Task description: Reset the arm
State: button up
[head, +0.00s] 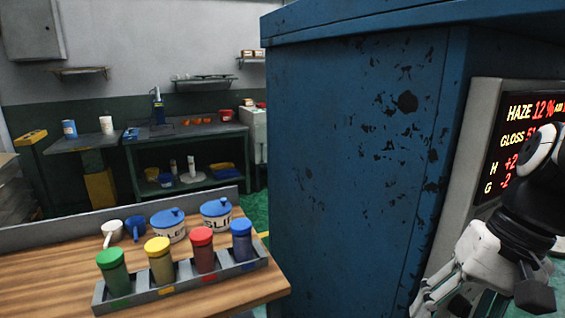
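My gripper (432,296) is at the lower right of the head view, pointing down and to the left. It is in front of the blue cabinet's right side and below the lit display panel (517,140). My black and white arm comes in from the right edge. The fingertips are small and partly cut off by the bottom edge, so I cannot tell how far apart they are. I see nothing clearly held in them.
A large blue cabinet (350,150) fills the centre right. At the lower left, a wooden table (45,285) bears a grey rack (187,286) with several coloured jars, lidded pots and two scoops. A workbench (185,132) and a sink (254,122) stand behind.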

jog(key=s+a+r+n+t+h, duration=0.3)
jog(key=s+a+n+t, duration=0.1)
jog(key=shift+a+r+n+h, duration=0.15)
jog(key=shift+a+n+h, duration=0.05)
jog(key=shift+n+h, duration=0.1)
